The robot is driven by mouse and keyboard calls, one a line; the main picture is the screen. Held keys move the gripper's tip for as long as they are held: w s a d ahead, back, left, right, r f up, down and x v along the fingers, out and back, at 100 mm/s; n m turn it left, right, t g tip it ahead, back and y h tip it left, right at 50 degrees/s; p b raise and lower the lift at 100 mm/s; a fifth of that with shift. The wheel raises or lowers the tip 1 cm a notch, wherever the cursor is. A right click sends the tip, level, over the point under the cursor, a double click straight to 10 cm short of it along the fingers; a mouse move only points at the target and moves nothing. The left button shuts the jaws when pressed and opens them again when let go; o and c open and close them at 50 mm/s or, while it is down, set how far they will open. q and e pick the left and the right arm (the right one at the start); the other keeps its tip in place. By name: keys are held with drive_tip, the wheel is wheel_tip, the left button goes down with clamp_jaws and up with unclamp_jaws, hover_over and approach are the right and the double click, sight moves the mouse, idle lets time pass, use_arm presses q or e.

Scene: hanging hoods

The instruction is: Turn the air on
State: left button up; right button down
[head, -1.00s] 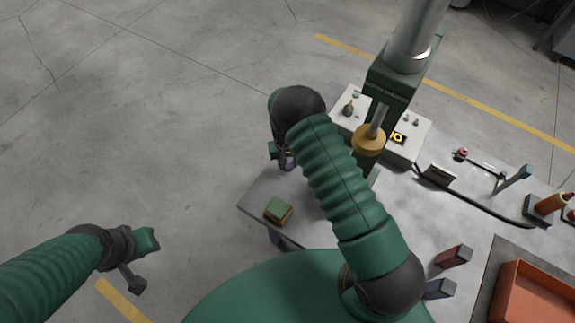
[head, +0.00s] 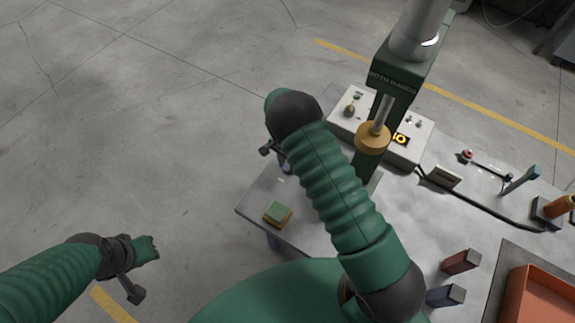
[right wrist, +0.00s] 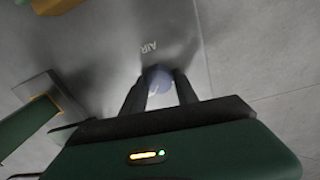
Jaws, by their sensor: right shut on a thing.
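A round bluish air knob (right wrist: 158,79) sits beside the letters AIR in the right wrist view. My right gripper (right wrist: 160,88) is shut on it, with a dark finger on either side. In the head view my right arm hides most of this gripper; a little of the bluish knob (head: 285,166) shows at the table's left end. My left gripper (head: 140,268) is at the lower left, over the floor and away from the table. Its fingers are too unclear to tell whether they are open.
A green-topped block (head: 277,213) lies on the grey table (head: 250,205). An orange tray (head: 540,295) stands at the right. Floor to the left is clear.

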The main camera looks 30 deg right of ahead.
drive_tip(key=shift+w+r+m, duration=0.15)
drive_tip(key=shift+w+m, duration=0.1)
drive_tip(key=shift+m, duration=0.35)
drive_tip(key=c, duration=1.2)
unclamp_jaws()
drive_tip(key=shift+o, duration=1.3)
drive_tip(key=shift+s, duration=0.15)
wheel_tip(320, 180, up, 17)
drive_tip(key=w+b, duration=0.1)
drive_tip(key=shift+a+f+b, duration=0.2)
drive_tip(key=shift+b, duration=0.2)
